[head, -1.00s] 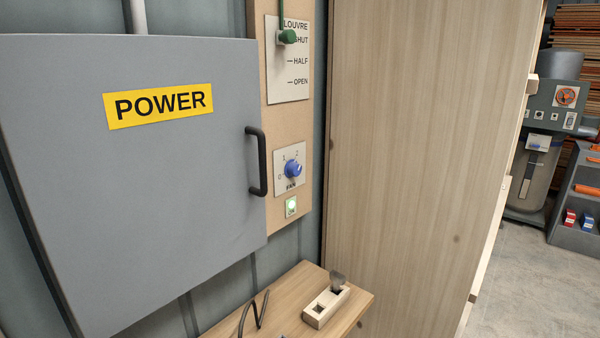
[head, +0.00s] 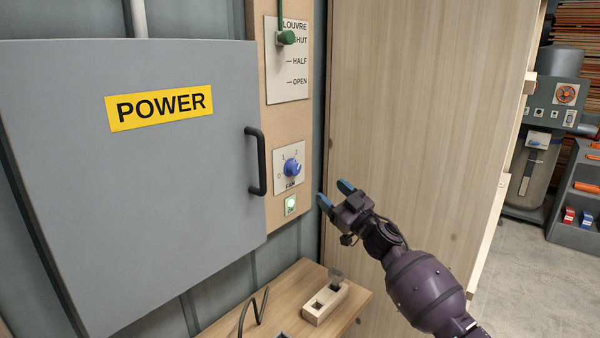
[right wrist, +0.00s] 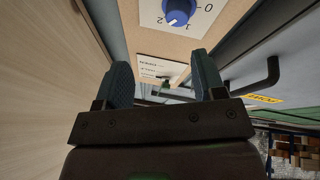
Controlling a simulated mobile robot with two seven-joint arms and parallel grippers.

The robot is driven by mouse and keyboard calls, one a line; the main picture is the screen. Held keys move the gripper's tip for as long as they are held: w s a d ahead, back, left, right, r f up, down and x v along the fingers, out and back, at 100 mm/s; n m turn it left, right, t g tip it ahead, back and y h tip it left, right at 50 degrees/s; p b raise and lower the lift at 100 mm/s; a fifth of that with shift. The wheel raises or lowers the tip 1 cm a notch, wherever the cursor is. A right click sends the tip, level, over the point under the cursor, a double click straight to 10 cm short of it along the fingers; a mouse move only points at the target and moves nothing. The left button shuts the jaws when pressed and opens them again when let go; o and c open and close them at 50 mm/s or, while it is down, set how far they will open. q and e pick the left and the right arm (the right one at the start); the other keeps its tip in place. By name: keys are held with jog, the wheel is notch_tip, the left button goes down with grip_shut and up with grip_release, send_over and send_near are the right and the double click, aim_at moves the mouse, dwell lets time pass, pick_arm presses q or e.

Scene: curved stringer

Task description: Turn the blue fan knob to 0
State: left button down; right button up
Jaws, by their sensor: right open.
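The blue fan knob (head: 292,167) sits on a white plate on the wooden panel, above the word FAN, with 0 at its left and 1 and 2 above. In the right wrist view the blue knob (right wrist: 178,11) is at the top, beyond the fingertips; its pale pointer mark appears to face away from the 0, but the exact number is hard to read. My right gripper (head: 335,194) is open and empty, right of and a little below the knob, apart from it. Its two blue fingers (right wrist: 164,80) show in the right wrist view. My left gripper is not in view.
The grey POWER cabinet (head: 190,190) with a black handle (head: 257,161) stands left of the knob. A tall wooden board (head: 420,90) is at right. A wooden shelf (head: 270,302) holds a wooden block (head: 325,302).

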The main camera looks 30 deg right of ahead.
aim_at(297, 170)
jog(key=shift+m+g+y, duration=0.3)
jog(key=shift+m+y, duration=0.2)
jog(key=shift+y, duration=0.4)
jog(key=x, duration=0.5)
jog(key=a+x, duration=0.1)
jog(key=x, duration=0.4)
jog(key=shift+w+a+f+b, duration=0.1)
jog(key=shift+w+a+b, duration=0.05)
jog(key=shift+a+b, duration=0.2)
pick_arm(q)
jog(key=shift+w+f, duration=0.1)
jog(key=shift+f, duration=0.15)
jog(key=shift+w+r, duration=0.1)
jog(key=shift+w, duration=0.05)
pick_arm(e)
jog(key=shift+c, duration=0.3)
jog(key=shift+c, duration=1.1)
jog(key=c, duration=0.6)
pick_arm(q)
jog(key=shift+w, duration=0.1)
pick_arm(e)
jog(key=shift+n, duration=0.3)
